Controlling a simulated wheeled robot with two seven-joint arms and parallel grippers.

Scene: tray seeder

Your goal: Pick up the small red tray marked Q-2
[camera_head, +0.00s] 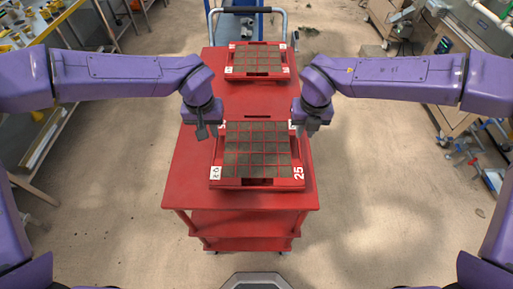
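A small red tray (257,183) with a grid of soil-filled cells lies on the near part of a red cart. A white label (215,173) at its front left corner seems to read Q-2, turned sideways; "25" is on its front right. My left gripper (206,131) points down at the tray's rear left side, and my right gripper (307,128) points down at its rear right side. Whether the fingers touch the rim or stand apart is too small to tell. A second similar red tray (257,74) lies at the cart's far end.
The red cart top (256,101) is bare between the two trays. Workbenches with tools stand at left and machinery at right. The floor (375,190) on both sides of the cart is mostly clear.

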